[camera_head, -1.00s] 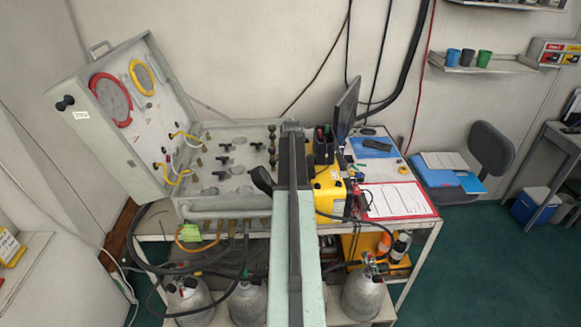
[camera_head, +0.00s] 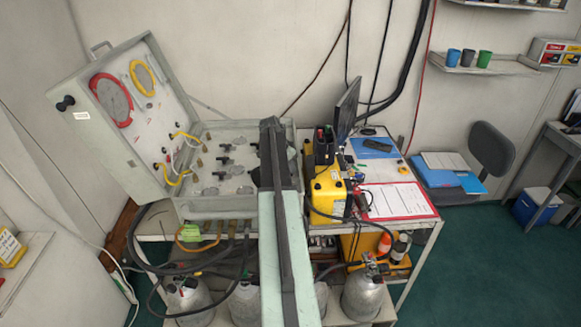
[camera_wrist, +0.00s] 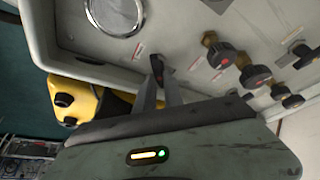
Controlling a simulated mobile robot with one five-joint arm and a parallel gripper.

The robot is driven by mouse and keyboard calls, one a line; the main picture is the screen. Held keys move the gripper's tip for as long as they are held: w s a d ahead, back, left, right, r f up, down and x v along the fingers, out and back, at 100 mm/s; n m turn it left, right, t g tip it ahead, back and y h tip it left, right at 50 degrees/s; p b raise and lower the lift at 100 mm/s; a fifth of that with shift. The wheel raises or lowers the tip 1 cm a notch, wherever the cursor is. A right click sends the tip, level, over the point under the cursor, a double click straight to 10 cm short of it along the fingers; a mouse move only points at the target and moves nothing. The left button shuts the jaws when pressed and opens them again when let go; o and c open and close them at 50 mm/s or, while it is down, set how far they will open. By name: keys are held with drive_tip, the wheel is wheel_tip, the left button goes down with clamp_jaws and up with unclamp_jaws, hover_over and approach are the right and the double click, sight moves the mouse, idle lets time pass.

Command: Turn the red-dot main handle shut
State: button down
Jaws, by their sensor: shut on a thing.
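In the wrist view, my gripper (camera_wrist: 161,80) is shut on a dark handle (camera_wrist: 157,64) that stands up from the grey panel. A small red mark shows beside the handle between the fingertips. The lower part of the handle is hidden by the fingers. In the head view, the open grey air panel case (camera_head: 222,205) sits on the bench, and my arm covers its right part. The gripped handle and my fingertips are hidden there behind my arm.
In the wrist view, black knobs (camera_wrist: 256,76) on brass fittings stand right of the handle, and a round gauge (camera_wrist: 115,14) lies upper left. A yellow box (camera_head: 327,196) stands close right of the case. A monitor (camera_head: 347,108) is behind it.

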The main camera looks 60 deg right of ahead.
drive_tip(key=m, duration=0.1)
drive_tip(key=m+g, duration=0.1)
drive_tip(key=m, duration=0.2)
drive_tip(key=shift+w+m+y, duration=0.3)
drive_tip(key=shift+w+y, duration=0.05)
drive_tip(key=shift+y, duration=0.05)
drive_tip(key=shift+m+g+y, duration=0.5)
drive_tip(key=shift+m+g, duration=0.2)
drive_tip(key=shift+m, duration=1)
drive_tip(key=c, duration=1.5)
unclamp_jaws()
drive_tip(key=shift+w, duration=0.15)
drive_tip(key=shift+o, duration=0.2)
drive_tip(key=p+v, duration=0.7)
drive_tip(key=shift+r, duration=0.35)
